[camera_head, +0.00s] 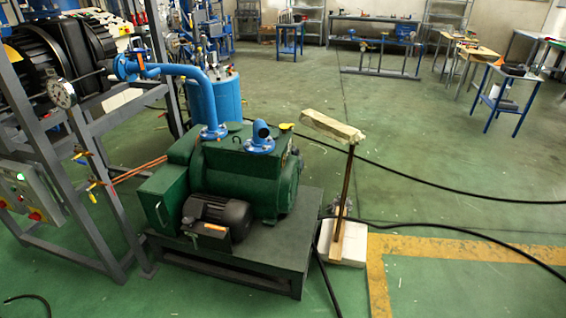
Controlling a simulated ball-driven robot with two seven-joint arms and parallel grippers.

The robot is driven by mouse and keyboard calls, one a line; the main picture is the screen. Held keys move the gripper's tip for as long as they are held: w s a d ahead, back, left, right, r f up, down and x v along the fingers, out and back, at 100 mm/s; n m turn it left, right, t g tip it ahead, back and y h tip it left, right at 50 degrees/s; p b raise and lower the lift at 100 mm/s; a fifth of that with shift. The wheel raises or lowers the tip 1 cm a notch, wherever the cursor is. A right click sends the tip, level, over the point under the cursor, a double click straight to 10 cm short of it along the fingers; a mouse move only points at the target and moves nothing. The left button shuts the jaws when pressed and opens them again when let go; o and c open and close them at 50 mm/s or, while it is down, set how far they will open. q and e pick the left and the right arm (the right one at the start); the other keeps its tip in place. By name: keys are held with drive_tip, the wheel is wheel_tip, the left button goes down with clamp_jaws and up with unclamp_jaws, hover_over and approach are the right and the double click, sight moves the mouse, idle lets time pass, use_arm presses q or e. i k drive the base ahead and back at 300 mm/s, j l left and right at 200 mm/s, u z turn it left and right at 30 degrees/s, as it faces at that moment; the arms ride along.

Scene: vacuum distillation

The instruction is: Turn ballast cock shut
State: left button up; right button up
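A green vacuum pump (250,180) with a dark motor (217,214) stands on a dark plinth (262,262) left of the middle. A small yellow part (286,126) shows at the pump's top, near a blue elbow (262,137). I cannot tell whether it is the ballast cock or how it is turned. Small valves with yellow and orange handles (93,185) sit on the frame at left, by copper pipes (140,170). Neither of my grippers is in view.
A grey steel frame (100,200) with a gauge (62,93) and control box (30,192) fills the left. A wooden post on a white block (343,242) stands right of the pump. Black hoses (450,187) cross the otherwise open floor at right.

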sight(79, 162)
drive_tip(key=i+j+u, duration=0.1)
drive_tip(key=j+u, duration=0.15)
drive_tip(key=j, duration=0.15)
drive_tip(key=i+j+u, duration=0.25)
drive_tip(key=j, duration=0.15)
drive_tip(key=j+u, duration=0.25)
drive_tip(key=i+j+u, duration=0.25)
drive_tip(key=j, duration=0.15)
